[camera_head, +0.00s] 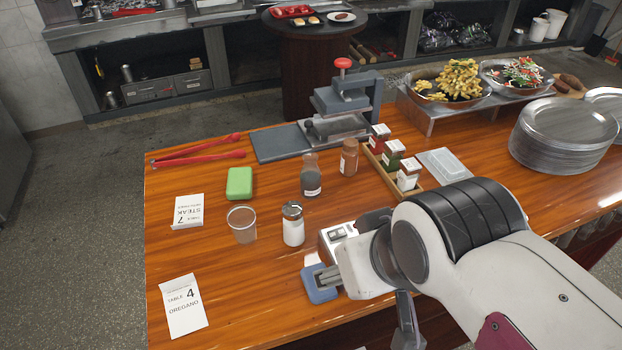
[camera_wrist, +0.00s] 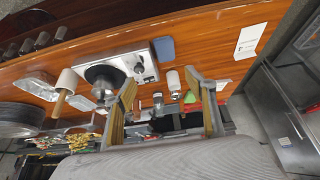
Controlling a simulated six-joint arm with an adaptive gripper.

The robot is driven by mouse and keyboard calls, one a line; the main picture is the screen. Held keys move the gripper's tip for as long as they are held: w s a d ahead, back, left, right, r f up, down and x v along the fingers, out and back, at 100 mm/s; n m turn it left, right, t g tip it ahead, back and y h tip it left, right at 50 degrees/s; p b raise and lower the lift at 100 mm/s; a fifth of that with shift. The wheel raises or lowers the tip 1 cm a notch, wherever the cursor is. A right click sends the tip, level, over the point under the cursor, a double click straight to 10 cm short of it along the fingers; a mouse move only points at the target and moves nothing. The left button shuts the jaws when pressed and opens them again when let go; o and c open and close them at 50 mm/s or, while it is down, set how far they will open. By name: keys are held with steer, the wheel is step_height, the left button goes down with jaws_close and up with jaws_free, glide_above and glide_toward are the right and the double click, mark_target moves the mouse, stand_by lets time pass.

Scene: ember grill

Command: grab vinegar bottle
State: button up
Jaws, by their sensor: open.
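A clear bottle with dark contents and a grey label (camera_head: 311,176) stands upright mid-table in the head view; I take it as the vinegar bottle, but its label is unreadable. A brown-filled jar (camera_head: 348,158) stands to its right and a white-filled shaker (camera_head: 293,224) in front of it. In the wrist view my gripper (camera_wrist: 166,105) is open, its two fingers apart with nothing held. The likely bottle (camera_wrist: 158,103) shows between the fingers, farther off, beyond the shaker (camera_wrist: 172,78). My arm reaches in from the right in the head view, apart from the bottle.
A clear cup (camera_head: 242,225), green block (camera_head: 239,183) and cards stand left. A wooden rack of small spice boxes (camera_head: 412,186) lies right of the bottle, a press (camera_head: 340,115) behind. A blue block (camera_head: 318,291) is by my arm.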

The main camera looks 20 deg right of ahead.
steer(key=w+d+r+n+t+h, duration=0.1)
steer(key=w+d+r+n+t, duration=0.3)
steer(key=w+n, duration=0.45)
steer(key=w+d+r+n+t+h, duration=0.1)
steer(key=w+d+r+n, duration=0.3)
steer(key=w, duration=0.8)
steer(key=w+d+r+n+t, duration=0.3)
steer(key=w+d+n, duration=0.3)
steer(key=w+n, duration=0.3)
steer(key=w+f+n+y, duration=0.1)
steer(key=w+n+y, duration=0.1)
steer(key=w+n, duration=0.3)
steer(key=n+g+y, duration=0.5)
steer(key=n+y, duration=0.6)
steer(key=n, duration=0.9)
glide_above(310, 176)
steer(key=d, duration=0.5)
step_height(310, 176, down, 15)
steer(key=shift+s+a, duration=0.25)
steer(key=shift+s, duration=0.2)
